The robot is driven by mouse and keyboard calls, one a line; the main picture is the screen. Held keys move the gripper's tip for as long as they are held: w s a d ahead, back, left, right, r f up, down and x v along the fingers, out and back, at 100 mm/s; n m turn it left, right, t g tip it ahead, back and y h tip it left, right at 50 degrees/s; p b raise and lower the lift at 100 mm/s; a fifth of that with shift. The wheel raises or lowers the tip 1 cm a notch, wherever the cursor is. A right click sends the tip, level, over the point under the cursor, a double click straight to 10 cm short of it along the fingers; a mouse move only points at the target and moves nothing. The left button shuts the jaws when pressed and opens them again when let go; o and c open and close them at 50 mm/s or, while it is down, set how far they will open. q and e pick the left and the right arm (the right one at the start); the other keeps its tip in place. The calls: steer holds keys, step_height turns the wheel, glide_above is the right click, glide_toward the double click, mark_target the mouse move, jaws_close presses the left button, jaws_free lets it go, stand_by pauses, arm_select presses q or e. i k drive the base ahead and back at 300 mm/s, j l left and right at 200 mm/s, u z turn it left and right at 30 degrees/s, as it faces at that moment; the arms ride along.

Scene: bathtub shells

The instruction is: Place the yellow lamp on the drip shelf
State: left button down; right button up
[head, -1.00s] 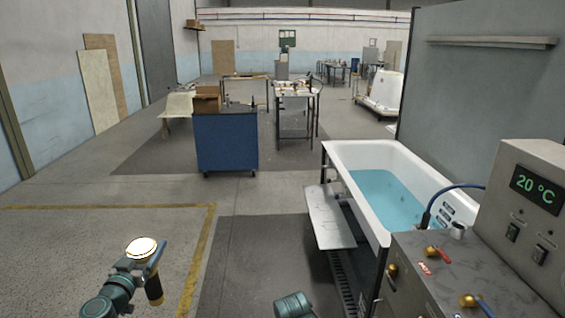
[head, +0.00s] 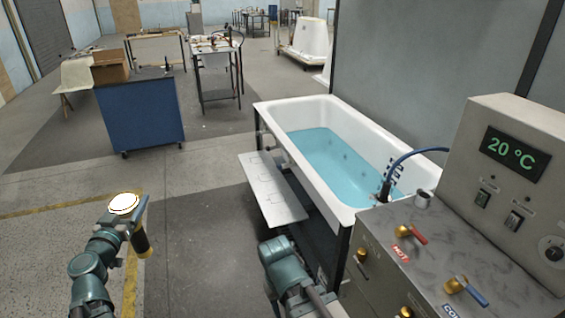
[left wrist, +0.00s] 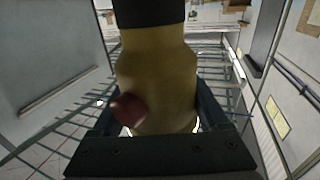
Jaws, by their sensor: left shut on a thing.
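The yellow lamp (head: 142,244) is in my left gripper (head: 134,222) at the lower left of the head view. Its round end glows white and faces up; its lower end is yellow and black. In the left wrist view the lamp's yellow body (left wrist: 158,75), with a red button and a black end, fills the space between the fingers. The drip shelf (head: 272,190) is a pale flat plate along the tub's near left side, with faint outlines on it and nothing standing on it. The lamp is left of the shelf, well apart from it. My right gripper is not seen.
The white bathtub (head: 262,113) holds blue water. A control cabinet (head: 440,262) with taps and a 20 °C display stands at the right. A blue cabinet (head: 142,115) and a workbench (head: 214,47) stand farther back. The floor between lamp and shelf is clear.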

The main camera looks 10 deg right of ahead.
mark_target(282, 214)
steer(key=i+j+z, duration=0.15)
steer(key=i+z, duration=0.25)
steer(key=i+j+z, duration=0.15)
steer(key=z, duration=0.2)
steer(key=i+j+z, duration=0.25)
steer(key=j+z, duration=0.15)
steer(key=i+j+z, duration=0.15)
steer(key=j+z, duration=0.25)
steer(key=i+j+z, duration=0.1)
steer(key=j+z, duration=0.1)
steer(key=j, duration=0.25)
